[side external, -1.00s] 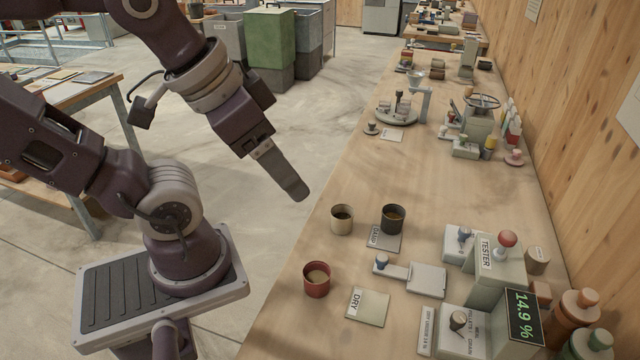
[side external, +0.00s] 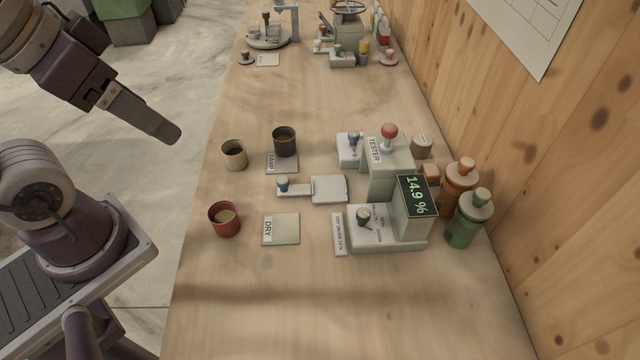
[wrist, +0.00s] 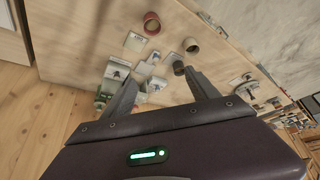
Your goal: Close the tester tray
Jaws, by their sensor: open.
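The tester (side external: 392,168) is a pale green-grey box with a red ball knob on top and a display reading 14.9 %. Its tray (side external: 330,189) is a light flat plate with a narrow arm and a blue knob (side external: 282,184). The tray sticks out to the left of the tester, over the bench. In the wrist view the tray (wrist: 143,69) appears between the fingers, farther off. My gripper (side external: 171,134) is open and empty, in the air left of the bench, apart from the tray. In the wrist view both fingers of my gripper (wrist: 163,82) are spread.
A red cup (side external: 224,219), a cream cup (side external: 234,155) and a dark cup (side external: 285,141) stand left of the tray. A DRY card (side external: 281,229) lies in front. Orange and green bottles (side external: 466,220) stand right of the tester. The front bench is clear.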

